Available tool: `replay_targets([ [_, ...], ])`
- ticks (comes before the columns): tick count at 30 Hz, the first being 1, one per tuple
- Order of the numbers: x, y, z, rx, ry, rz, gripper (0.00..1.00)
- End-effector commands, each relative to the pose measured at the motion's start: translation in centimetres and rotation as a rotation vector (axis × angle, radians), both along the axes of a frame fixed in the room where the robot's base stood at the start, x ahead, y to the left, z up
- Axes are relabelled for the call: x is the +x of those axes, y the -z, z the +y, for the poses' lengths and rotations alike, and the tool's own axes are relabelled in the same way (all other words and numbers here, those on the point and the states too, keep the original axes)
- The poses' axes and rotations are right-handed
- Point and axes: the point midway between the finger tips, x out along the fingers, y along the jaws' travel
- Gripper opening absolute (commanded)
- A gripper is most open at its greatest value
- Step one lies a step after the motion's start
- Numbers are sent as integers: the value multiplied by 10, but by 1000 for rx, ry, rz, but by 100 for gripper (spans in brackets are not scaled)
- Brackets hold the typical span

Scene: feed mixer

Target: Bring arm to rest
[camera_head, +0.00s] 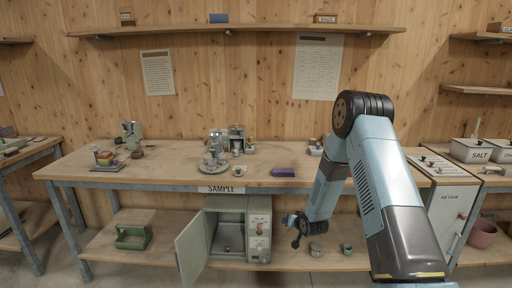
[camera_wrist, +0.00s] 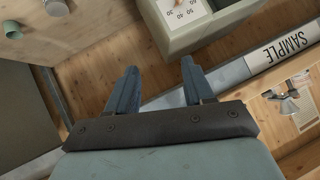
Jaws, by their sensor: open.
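My blue and dark grey arm (camera_head: 378,180) rises at the right of the head view and bends down in front of the bench. My gripper (camera_head: 298,226) hangs below the bench top, in front of the lower shelf and right of the open cabinet. In the wrist view my gripper (camera_wrist: 160,80) shows two blue fingers spread apart with nothing between them. The grey-green cabinet (camera_wrist: 212,22) with a dial is just beyond the fingertips.
The bench (camera_head: 190,166) carries a purple block (camera_head: 283,172) and metal devices. The cabinet door (camera_head: 192,250) stands open to the left. A RETAIN cabinet (camera_head: 447,208) is at the right. Open floor lies in front.

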Motion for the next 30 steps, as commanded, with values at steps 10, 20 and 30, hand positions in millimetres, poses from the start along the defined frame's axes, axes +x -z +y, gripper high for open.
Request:
replay_targets([
  [10, -14, -110, -20, -113, 1, 45, 52],
  [20, -53, -203, -38, -204, 10, 98, 52],
  [30, -114, -286, -55, -271, 26, 157, 52],
])
